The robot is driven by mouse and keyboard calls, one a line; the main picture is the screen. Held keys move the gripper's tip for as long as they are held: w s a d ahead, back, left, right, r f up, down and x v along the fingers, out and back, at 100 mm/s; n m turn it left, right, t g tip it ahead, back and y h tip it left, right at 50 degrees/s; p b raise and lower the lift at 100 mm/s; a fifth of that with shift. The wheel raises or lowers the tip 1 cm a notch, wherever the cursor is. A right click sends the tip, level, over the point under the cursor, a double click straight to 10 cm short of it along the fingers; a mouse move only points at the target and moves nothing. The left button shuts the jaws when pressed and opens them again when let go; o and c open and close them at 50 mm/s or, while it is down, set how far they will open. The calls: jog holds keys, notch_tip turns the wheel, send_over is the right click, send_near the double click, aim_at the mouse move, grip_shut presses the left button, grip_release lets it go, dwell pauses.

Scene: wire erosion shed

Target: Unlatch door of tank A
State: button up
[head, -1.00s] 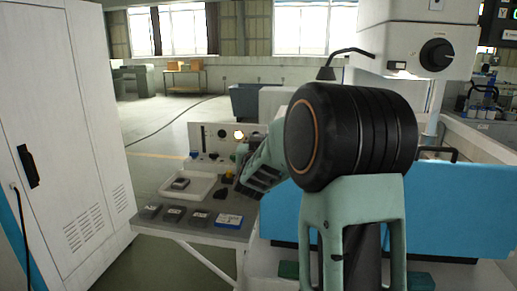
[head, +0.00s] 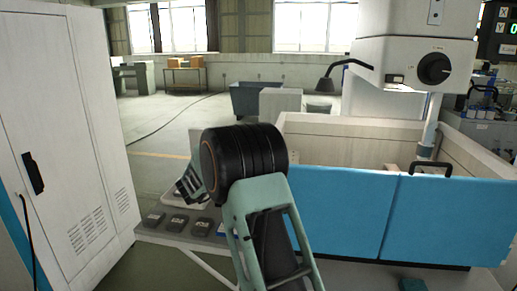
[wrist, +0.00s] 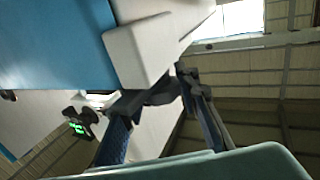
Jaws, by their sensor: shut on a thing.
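The tank's blue front shows two panels, left (head: 335,215) and right (head: 450,220), with a seam between them. A black handle (head: 430,168) stands at the top near the seam. Which panel is the door of tank A, and its latch, I cannot tell. My gripper (wrist: 158,88) is shut on a small dark thing (wrist: 158,95), mostly hidden between the fingers. In the wrist view, a white corner block (wrist: 143,48) and a blue panel (wrist: 55,40) lie behind the fingers.
A side table holds a pale tray and several dark blocks (head: 178,224), partly covered by my arm. A white cabinet (head: 65,140) stands at the left. A machine head (head: 415,65) and lamp (head: 330,82) overhang the tank (head: 330,135). Floor is clear behind the table.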

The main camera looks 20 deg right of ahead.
jog(key=shift+r+g, duration=0.1)
jog(key=shift+g, duration=0.2)
jog(key=o, duration=1.2)
jog(key=shift+c, duration=0.2)
jog(key=v, duration=1.2)
